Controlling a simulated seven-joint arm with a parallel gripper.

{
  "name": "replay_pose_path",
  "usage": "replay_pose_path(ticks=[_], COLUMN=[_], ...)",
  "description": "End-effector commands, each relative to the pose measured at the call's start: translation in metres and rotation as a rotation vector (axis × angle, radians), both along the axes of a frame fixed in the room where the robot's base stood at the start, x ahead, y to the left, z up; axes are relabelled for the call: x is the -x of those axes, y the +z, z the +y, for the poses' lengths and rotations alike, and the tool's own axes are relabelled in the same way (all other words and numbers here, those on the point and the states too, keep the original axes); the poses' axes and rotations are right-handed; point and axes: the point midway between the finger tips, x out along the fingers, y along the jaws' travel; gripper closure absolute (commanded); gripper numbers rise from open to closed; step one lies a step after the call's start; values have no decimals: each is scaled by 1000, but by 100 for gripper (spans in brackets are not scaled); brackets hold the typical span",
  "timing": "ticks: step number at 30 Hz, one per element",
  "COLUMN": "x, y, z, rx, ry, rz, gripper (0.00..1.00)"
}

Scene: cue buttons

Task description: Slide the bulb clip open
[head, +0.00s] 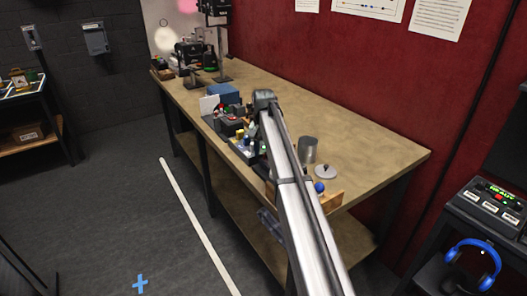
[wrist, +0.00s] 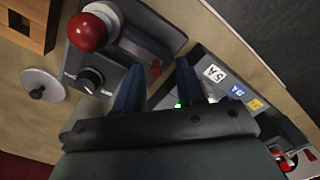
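In the wrist view, my gripper (wrist: 158,67) has two dark blue fingers set apart with a gap between them, so it is open. Nothing is clearly held. I cannot make out the bulb clip for certain. A red ball (wrist: 88,32) on a pale round base stands on the grey unit, with a black knob (wrist: 91,79) below it. In the head view my arm hides the gripper and part of the bench devices.
A panel with labelled tiles (wrist: 215,73) lies right of the fingers; a green light (wrist: 179,105) shows beside them. A pale disc with a dark knob (wrist: 42,85) lies left. In the head view, a metal cylinder (head: 307,148) stands on the bench (head: 365,150), whose right end is mostly clear.

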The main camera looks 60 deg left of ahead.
Motion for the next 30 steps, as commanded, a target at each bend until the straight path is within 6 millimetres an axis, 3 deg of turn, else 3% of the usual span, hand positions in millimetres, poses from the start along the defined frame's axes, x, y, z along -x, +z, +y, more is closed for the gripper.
replay_pose_path(ticks=[5,10,24,30], x=[0,-1,-1,0], y=[1,15,102,127], z=[-1,0,1,0], rx=[1,-1,-1,0], ry=[0,0,0,0], rz=[-1,-1,-1,0], gripper=[61,61,61,61])
